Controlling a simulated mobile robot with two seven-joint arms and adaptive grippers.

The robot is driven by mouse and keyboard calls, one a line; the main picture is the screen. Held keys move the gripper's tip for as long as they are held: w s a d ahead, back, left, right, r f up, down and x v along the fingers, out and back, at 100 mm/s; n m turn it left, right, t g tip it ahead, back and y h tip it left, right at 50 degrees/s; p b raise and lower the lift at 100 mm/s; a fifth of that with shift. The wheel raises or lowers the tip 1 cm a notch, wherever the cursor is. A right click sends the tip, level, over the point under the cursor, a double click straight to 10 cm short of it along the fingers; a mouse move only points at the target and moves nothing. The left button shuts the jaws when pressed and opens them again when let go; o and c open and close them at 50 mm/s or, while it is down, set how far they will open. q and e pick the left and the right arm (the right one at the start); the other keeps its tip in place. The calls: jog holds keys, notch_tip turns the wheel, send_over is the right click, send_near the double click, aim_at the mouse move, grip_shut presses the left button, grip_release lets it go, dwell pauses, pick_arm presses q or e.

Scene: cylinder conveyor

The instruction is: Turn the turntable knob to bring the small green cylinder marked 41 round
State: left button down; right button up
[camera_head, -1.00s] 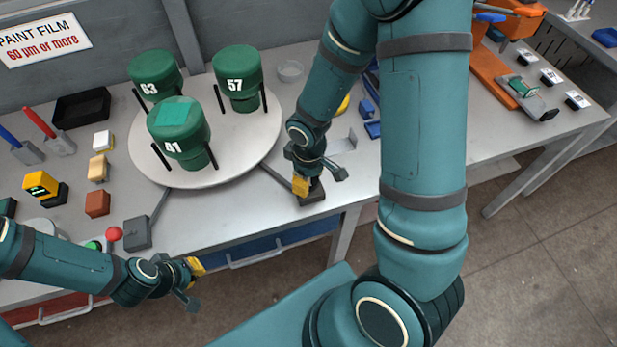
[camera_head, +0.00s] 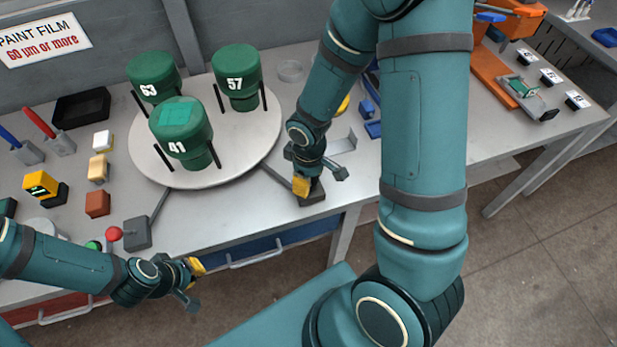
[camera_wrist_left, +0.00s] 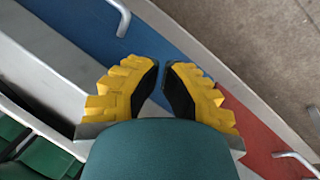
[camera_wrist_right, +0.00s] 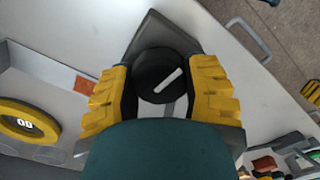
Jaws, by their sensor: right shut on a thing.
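The green cylinder marked 41 (camera_head: 187,150) stands at the front of the round white turntable (camera_head: 228,170), with a lighter green patch on its top. The cylinders marked 63 (camera_head: 152,72) and 57 (camera_head: 236,66) stand behind it. My right gripper (camera_head: 303,187) is at the bench's front edge, right of the turntable. In the right wrist view its yellow fingers are shut on the black turntable knob (camera_wrist_right: 160,75), which bears a white line. My left gripper (camera_head: 194,280) hangs empty in front of the bench, its fingertips apart with a small gap in the left wrist view (camera_wrist_left: 162,85).
A grey box with a red ball-topped lever (camera_head: 137,233) sits left of the turntable's front. Several small blocks, such as a brown one (camera_head: 97,204), lie at the left. A black tray (camera_head: 82,107) is at the back left. My right arm covers part of the bench.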

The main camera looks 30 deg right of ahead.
jog(key=shift+s, duration=0.1)
dwell(0.4)
jog(key=o, duration=1.3)
jog(key=shift+r, duration=0.55)
notch_tip(320, 180, up, 11)
jog(key=shift+f, duration=0.1)
